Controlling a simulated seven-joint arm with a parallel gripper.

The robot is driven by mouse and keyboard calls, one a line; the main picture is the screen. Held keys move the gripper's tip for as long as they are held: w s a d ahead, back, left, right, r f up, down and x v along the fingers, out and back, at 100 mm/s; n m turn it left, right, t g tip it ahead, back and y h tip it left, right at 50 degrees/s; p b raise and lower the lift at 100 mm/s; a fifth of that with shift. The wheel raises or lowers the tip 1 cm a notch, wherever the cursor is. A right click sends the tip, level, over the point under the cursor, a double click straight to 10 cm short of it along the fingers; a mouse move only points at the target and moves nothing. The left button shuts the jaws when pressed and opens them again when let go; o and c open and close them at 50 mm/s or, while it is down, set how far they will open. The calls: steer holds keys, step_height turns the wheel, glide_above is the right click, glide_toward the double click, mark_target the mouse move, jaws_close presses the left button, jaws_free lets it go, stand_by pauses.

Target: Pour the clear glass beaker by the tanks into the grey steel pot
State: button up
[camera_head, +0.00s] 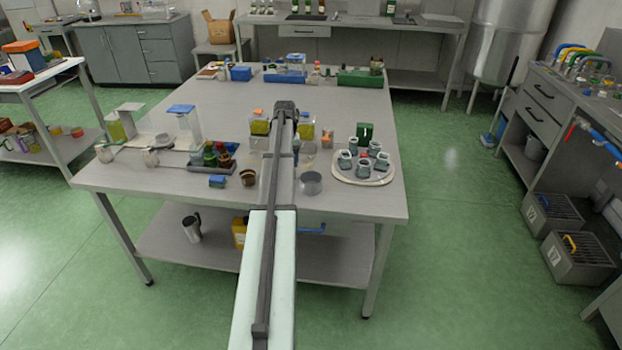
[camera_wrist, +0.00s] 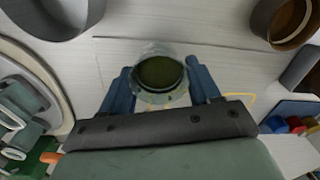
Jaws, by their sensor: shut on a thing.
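The clear glass beaker (camera_wrist: 160,78) holds dark green liquid. It sits between the blue fingers of my gripper (camera_wrist: 162,90), which are shut on it. I see into its mouth from above, and it looks about upright. I cannot tell whether its base touches the table. In the head view my arm covers the gripper and the beaker. The grey steel pot (camera_head: 311,183) stands open on the near part of the table, right of my arm. It also shows at the top left of the wrist view (camera_wrist: 50,18), apart from the beaker.
A dark tray (camera_head: 198,164) holds coloured bottles. A round tray (camera_head: 379,178) with several small jars is at right. Yellow-green tanks (camera_head: 260,127) stand behind.

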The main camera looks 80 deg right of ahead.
steer(key=shift+s+a+r+t+h, duration=0.35)
steer(key=shift+s+a+t+h, duration=0.25)
steer(key=shift+s+t, duration=0.25)
steer(key=shift+s+a+r+t+h, duration=0.3)
steer(key=shift+s+a+t+h, duration=0.25)
steer(key=shift+s+t, duration=0.3)
steer(key=shift+s+a+r+t+h, duration=0.15)
steer(key=shift+s+r+t+h, duration=0.2)
steer(key=shift+r+t, duration=0.3)
steer(key=shift+s+a+r+t+h, duration=0.3)
steer(key=shift+s+r+t, duration=0.1)
steer(key=shift+r, duration=0.2)
steer(key=shift+s+a+r+t+h, duration=0.25)
steer(key=shift+s+r+t, duration=0.15)
steer(key=shift+r, duration=0.2)
steer(key=shift+s+a+r+t+h, duration=0.15)
steer(key=shift+s+a+t+h, duration=0.15)
steer(key=shift+t, duration=0.35)
steer(key=shift+s+f+t+h, duration=0.15)
steer(key=shift+f+t+h, duration=0.4)
steer(key=shift+t, duration=0.25)
steer(key=shift+s+a+r+t+h+p, duration=0.2)
steer(key=shift+t+h+p, duration=0.1)
steer(key=shift+t+h, duration=0.35)
steer(key=shift+s+a+r+t+h+p, duration=0.15)
steer(key=shift+t+h+p, duration=0.25)
steer(key=shift+t, duration=0.35)
stand_by(1.6)
